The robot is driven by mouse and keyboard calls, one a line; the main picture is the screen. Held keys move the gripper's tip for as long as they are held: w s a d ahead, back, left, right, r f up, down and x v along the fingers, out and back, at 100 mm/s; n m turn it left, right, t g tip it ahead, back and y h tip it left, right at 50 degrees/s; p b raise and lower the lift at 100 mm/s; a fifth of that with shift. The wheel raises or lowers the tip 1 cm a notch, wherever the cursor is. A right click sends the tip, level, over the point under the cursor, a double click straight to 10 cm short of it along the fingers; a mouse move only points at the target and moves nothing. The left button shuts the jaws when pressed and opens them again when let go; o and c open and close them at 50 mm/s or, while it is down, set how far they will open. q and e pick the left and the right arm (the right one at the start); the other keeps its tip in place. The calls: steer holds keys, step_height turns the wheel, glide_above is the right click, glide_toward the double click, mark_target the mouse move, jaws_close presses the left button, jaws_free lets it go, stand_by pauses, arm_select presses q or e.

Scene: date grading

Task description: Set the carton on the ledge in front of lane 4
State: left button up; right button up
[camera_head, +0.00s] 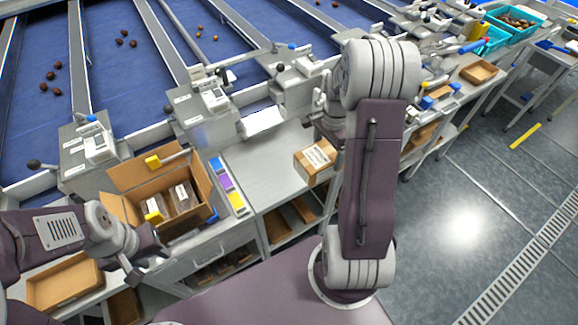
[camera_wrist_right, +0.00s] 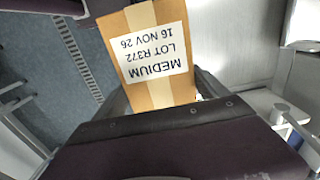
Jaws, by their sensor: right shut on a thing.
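The carton (camera_head: 314,161) is a small brown box with a white label. In the right wrist view the carton (camera_wrist_right: 158,65) reads "MEDIUM LOT R372 16 NOV 26". My right gripper (camera_head: 328,139) is shut on it, partly hidden by my right arm. The carton is over the front edge of the grey ledge (camera_head: 262,165); I cannot tell whether it touches it. My left gripper (camera_head: 143,258) is open and empty, just in front of a large open cardboard box (camera_head: 133,185). Lane numbers are not readable.
Blue lanes (camera_head: 122,60) with scattered dates run behind grey control units (camera_head: 208,110). Blue, purple and yellow blocks (camera_head: 227,185) lie beside the open box, which holds clear packs. The ledge left of the carton is clear. Turquoise crates (camera_head: 515,22) stand far right.

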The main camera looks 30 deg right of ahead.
steer(key=w+a+f+p, duration=0.1)
steer(key=w+a+f, duration=0.1)
steer(key=w+f, duration=0.1)
steer(key=w+a+f+p, duration=0.1)
steer(key=w+a+f, duration=0.1)
steer(key=w+f, duration=0.1)
steer(key=w+a+f+p, duration=0.2)
steer(key=w+f, duration=0.1)
steer(key=f, duration=0.1)
steer(key=shift+w+a+f, duration=0.3)
steer(key=shift+f, duration=0.25)
steer(key=shift+f, duration=0.1)
steer(key=o, duration=2)
steer(key=shift+c, duration=0.2)
